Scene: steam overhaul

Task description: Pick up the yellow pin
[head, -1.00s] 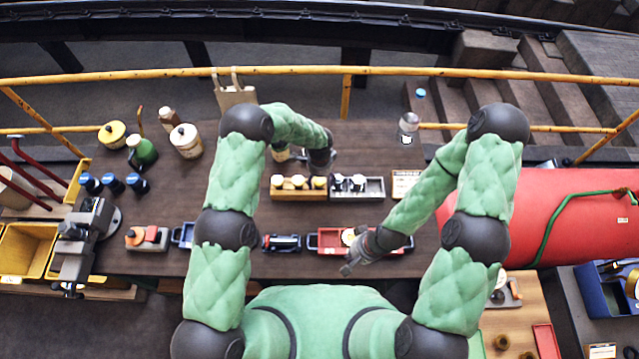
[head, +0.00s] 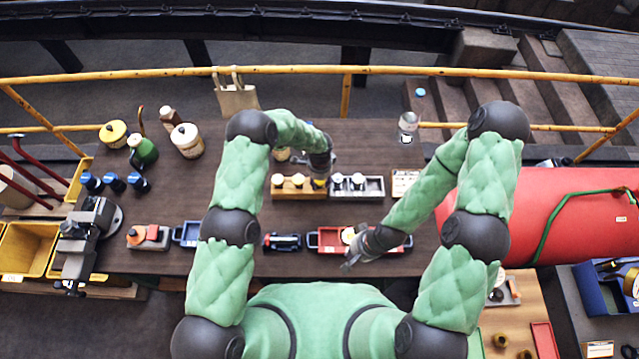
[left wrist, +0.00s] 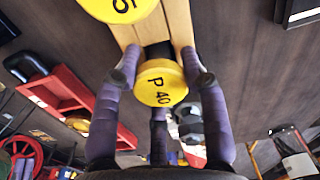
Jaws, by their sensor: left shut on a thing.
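A wooden rack (head: 298,194) on the table holds yellow-topped pins in a row. My left gripper (head: 319,178) is at the rack's right end. In the left wrist view, my left gripper (left wrist: 162,80) is shut on the yellow pin (left wrist: 161,84), whose round cap reads "P 40". The cap sits between the fingers, with the pin's dark body partly visible behind it. A second yellow cap (left wrist: 118,8) is next to it on the rack. I cannot tell whether the held pin is still seated. My right gripper (head: 348,266) is low by the red tray, its jaws too small to judge.
A grey tray (head: 374,188) with dark and white pieces adjoins the rack on the right. A red tray (head: 327,240) and a black tool (head: 282,242) lie nearer me. Jars and bottles stand at the left.

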